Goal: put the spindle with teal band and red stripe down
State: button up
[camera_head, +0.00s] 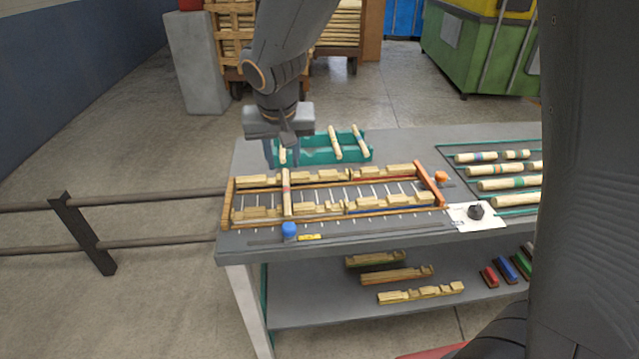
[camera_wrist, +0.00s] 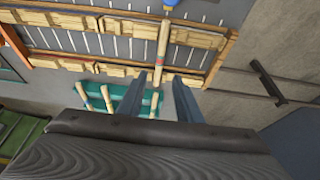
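A pale wooden spindle (camera_head: 286,199) lies across the two notched wooden rails of a rack, near its left end. My gripper (camera_head: 282,158) is above the back of the table, behind the rack, pointing down. In the wrist view my two fingers (camera_wrist: 169,80) are apart, with nothing held between them. The spindle's near end reaches toward the gap between the fingertips; I cannot tell how far they stand above it.
A teal tray (camera_head: 312,158) with several spindles stands behind the rack. Banded spindles (camera_head: 503,184) lie in a green frame at right. Notched blocks (camera_head: 421,293) lie on the lower shelf.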

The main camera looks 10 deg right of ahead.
jog(key=s+d+f+g, duration=0.1)
jog(key=s+d+f, duration=0.2)
jog(key=s+d, duration=0.5)
jog(key=s+d+f+g, duration=0.2)
jog(key=s+d+f, duration=0.1)
jog(key=s+d, duration=0.6)
jog(key=shift+s+d+f, duration=0.15)
jog(key=shift+s+f, duration=0.1)
jog(key=shift+s, duration=0.35)
jog(key=shift+s, duration=0.1)
